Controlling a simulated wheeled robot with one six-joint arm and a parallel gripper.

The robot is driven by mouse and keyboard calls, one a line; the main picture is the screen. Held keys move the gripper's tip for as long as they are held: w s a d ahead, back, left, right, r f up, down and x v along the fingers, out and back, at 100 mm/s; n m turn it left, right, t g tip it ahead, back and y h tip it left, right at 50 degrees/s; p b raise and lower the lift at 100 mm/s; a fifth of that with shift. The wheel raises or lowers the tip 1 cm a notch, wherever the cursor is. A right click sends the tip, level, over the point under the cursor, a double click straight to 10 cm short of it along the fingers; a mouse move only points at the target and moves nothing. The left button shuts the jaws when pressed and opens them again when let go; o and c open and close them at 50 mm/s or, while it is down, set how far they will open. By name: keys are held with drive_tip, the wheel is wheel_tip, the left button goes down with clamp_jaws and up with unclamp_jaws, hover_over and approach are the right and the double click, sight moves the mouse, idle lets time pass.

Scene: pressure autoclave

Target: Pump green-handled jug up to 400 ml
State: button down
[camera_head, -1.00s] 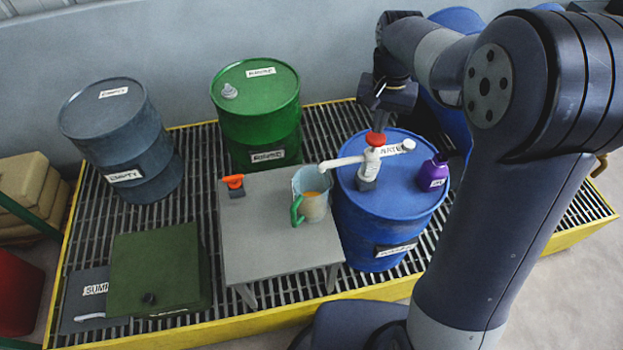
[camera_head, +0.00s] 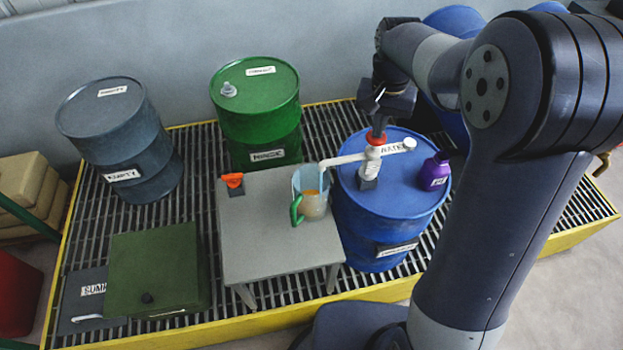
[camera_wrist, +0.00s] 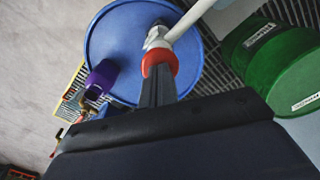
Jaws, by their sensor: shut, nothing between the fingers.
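The jug (camera_head: 313,207) with the green handle (camera_head: 296,210) stands upright on a grey stand, its mouth under the white pump spout (camera_head: 343,159). A thin pale streak, which looks like liquid, hangs from the spout tip into the jug. An orange patch shows on the jug; its level marks are too small to read. The pump (camera_head: 370,168) stands on the blue water drum (camera_head: 388,215) and has a red top (camera_head: 376,139). My gripper (camera_head: 378,128) is shut and empty, pointing down with its fingertips at the red top. The wrist view shows the fingers (camera_wrist: 158,84) against the red top (camera_wrist: 159,62).
A purple bottle (camera_head: 434,172) stands on the blue drum, right of the pump. An orange-topped item (camera_head: 233,182) sits on the grey stand (camera_head: 265,245). A green drum (camera_head: 258,115), a grey drum (camera_head: 120,140) and a green box (camera_head: 155,268) stand around it.

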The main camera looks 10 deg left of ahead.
drive_tip(key=shift+f+b, duration=0.7)
drive_tip(key=shift+f, duration=0.6)
drive_tip(key=shift+r, duration=0.1)
drive_tip(key=shift+r+p, duration=2.05)
drive_tip(key=shift+r, duration=0.25)
drive_tip(key=shift+f, duration=0.25)
drive_tip(key=shift+f+b, duration=1.55)
drive_tip(key=shift+f, duration=0.65)
drive_tip(key=shift+r, duration=0.15)
